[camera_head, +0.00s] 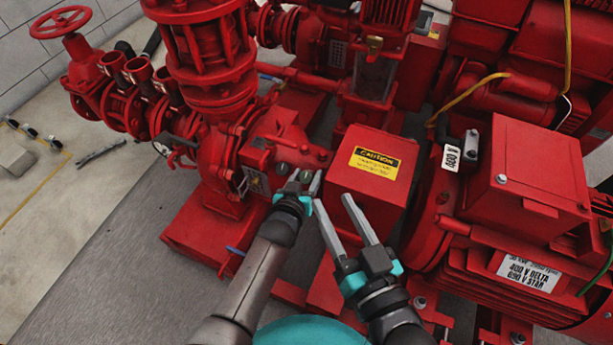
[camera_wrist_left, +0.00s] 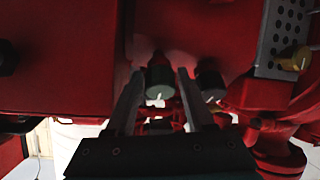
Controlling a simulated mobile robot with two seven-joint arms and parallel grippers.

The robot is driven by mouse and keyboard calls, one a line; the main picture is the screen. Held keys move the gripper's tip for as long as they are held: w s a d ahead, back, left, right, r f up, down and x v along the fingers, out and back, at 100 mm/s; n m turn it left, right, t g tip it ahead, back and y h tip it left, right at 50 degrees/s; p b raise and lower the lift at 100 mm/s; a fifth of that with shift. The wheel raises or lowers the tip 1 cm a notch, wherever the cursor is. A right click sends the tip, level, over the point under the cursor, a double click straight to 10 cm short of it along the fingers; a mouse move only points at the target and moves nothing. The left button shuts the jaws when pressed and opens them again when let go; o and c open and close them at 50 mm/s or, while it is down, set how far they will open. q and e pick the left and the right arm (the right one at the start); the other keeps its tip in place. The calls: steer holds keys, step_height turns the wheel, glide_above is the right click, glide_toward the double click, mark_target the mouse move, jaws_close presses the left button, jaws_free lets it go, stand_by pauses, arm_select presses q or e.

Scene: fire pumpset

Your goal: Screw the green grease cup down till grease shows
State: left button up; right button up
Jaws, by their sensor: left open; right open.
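In the left wrist view two dark grey-green cups with white marks hang side by side on the red pump housing. One cup (camera_wrist_left: 160,82) lies between the fingers of my left gripper (camera_wrist_left: 160,78), with visible gaps on both sides. The other cup (camera_wrist_left: 210,84) is just outside the right finger. In the head view my left gripper (camera_head: 304,180) is open at the pump's bearing housing (camera_head: 285,145), and its fingers partly hide the small cups. My right gripper (camera_head: 332,197) is open and empty, in front of the red caution-labelled guard. I cannot make out any grease.
The red guard box (camera_head: 372,172) stands right beside both grippers. A motor with a terminal box (camera_head: 527,178) fills the right. In the wrist view a brass knob (camera_wrist_left: 299,60) sits by a perforated plate (camera_wrist_left: 285,35).

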arm_select(q)
steer(key=shift+c, duration=0.3)
jaws_close()
stand_by(0.3)
